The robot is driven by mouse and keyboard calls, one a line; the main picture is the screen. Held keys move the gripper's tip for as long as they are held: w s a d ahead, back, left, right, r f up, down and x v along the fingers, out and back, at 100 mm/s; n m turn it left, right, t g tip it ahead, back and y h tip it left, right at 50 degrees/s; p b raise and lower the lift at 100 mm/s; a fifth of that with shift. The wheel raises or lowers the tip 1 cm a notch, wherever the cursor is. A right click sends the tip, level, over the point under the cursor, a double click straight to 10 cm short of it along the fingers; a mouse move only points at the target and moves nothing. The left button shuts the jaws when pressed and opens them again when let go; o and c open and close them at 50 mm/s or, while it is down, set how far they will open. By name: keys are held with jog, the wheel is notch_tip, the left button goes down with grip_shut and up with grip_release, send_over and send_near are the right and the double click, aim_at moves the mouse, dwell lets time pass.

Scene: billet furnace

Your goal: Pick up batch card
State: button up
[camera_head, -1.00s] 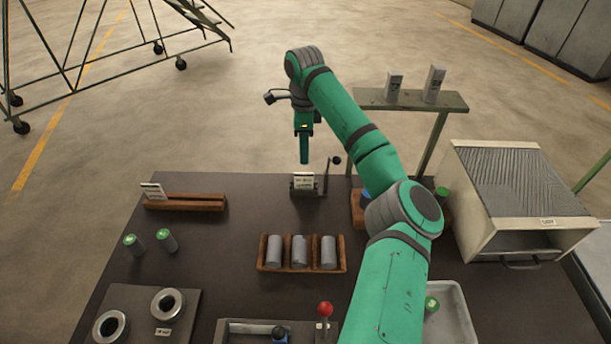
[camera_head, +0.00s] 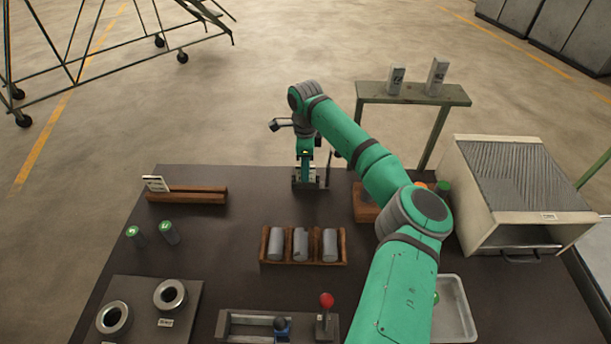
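A white card (camera_head: 156,183) with dark print stands tilted in the left end of a long wooden holder (camera_head: 192,199) at the table's far left. A small dark stand (camera_head: 309,187) with an upright lever is at the middle of the far edge; its white front is mostly hidden by my gripper. I cannot tell which of the two is the batch card. My gripper (camera_head: 304,172) points down right at this stand. Its fingers are too small and covered to show whether they are open or shut, or whether they touch anything.
A wooden rack (camera_head: 303,261) with 3 grey billets sits mid-table. Green-topped cylinders (camera_head: 168,232) and metal rings (camera_head: 170,294) are at left. A furnace box (camera_head: 520,185), a shelf (camera_head: 412,92) and a grey tray (camera_head: 455,315) are at right.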

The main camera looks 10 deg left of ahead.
jog(key=shift+c, duration=0.6)
grip_shut()
jog(key=shift+r, duration=0.85)
jog(key=s+d+r, duration=0.3)
jog(key=s+r, duration=0.8)
jog(key=s, duration=0.2)
jog(key=shift+s+d+r, duration=0.15)
jog(key=shift+s+d, duration=0.05)
jog(key=shift+s, duration=0.15)
jog(key=shift+r, duration=0.1)
jog(key=shift+r, duration=2.45)
